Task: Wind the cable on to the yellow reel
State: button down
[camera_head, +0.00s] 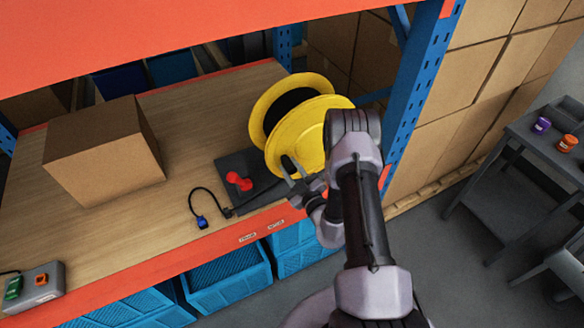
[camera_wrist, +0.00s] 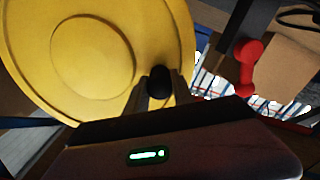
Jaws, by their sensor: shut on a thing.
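The yellow reel (camera_head: 310,128) stands on a dark base plate (camera_head: 238,165) near the right end of the shelf, its two flanges upright and tilted in the picture. Dark cable (camera_head: 287,106) shows between the flanges. A loose length of black cable (camera_head: 213,191) curls over the shelf and ends in a blue plug (camera_head: 202,222). My gripper (camera_head: 292,170) is at the front flange. In the wrist view my gripper (camera_wrist: 158,88) is shut on a black knob (camera_wrist: 159,80) in front of the yellow flange (camera_wrist: 92,55).
A red handle (camera_head: 239,181) sits on the base plate and also shows in the wrist view (camera_wrist: 246,65). A cardboard box (camera_head: 100,160) stands on the left of the shelf. A blue upright (camera_head: 415,90) is close on the right. A grey box (camera_head: 36,284) is front left.

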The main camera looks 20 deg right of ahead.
jog(key=shift+r, duration=0.4)
jog(key=c, duration=1.1)
grip_release()
